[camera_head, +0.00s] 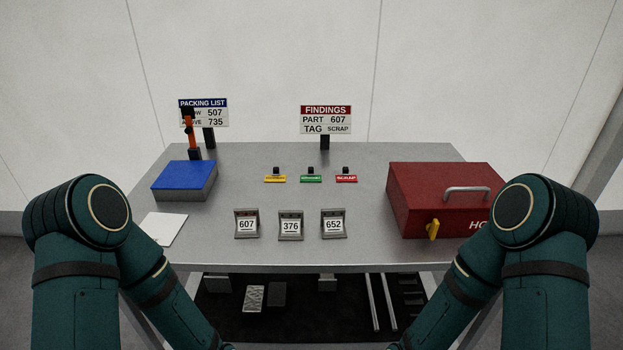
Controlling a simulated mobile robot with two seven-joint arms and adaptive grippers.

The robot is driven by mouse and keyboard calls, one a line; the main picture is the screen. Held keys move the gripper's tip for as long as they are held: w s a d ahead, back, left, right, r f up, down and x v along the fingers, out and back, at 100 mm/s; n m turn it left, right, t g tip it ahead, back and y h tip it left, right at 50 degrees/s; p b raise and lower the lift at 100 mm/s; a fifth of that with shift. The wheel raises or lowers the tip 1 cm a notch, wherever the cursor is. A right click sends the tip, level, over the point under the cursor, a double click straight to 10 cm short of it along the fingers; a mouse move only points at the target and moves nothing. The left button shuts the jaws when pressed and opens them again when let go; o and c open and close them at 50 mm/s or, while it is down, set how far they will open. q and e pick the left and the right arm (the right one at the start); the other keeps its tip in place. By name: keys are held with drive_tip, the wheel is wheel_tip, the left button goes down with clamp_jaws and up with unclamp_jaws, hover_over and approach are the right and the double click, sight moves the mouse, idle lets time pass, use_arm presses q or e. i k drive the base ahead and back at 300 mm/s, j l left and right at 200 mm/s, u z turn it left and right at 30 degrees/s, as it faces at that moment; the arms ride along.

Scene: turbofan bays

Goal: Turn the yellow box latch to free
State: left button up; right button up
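A yellow latch (433,229) sits on the front face of a red box (400,213) at the right end of the grey table. The latch looks close to upright, with a slight tilt. The red box is closed, with a grey handle on its lid and white lettering on its front, partly hidden by my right arm. Both of my arms reach down at the sides of the view. Their grippers are below the bottom edge and do not show, and neither arm touches the latch in this view.
On the table (275,222) stand a blue-topped box (185,176), a white sheet (163,229), an orange tool (190,130), three numbered holders (290,226), three coloured tags (311,178) and two signs at the back. A dark lower shelf (320,310) holds parts. The table's middle is partly clear.

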sight(432, 228)
drive_tip(key=j+u, duration=0.2)
drive_tip(key=j+z, duration=0.2)
drive_tip(key=j, duration=0.25)
drive_tip(key=z, duration=1.15)
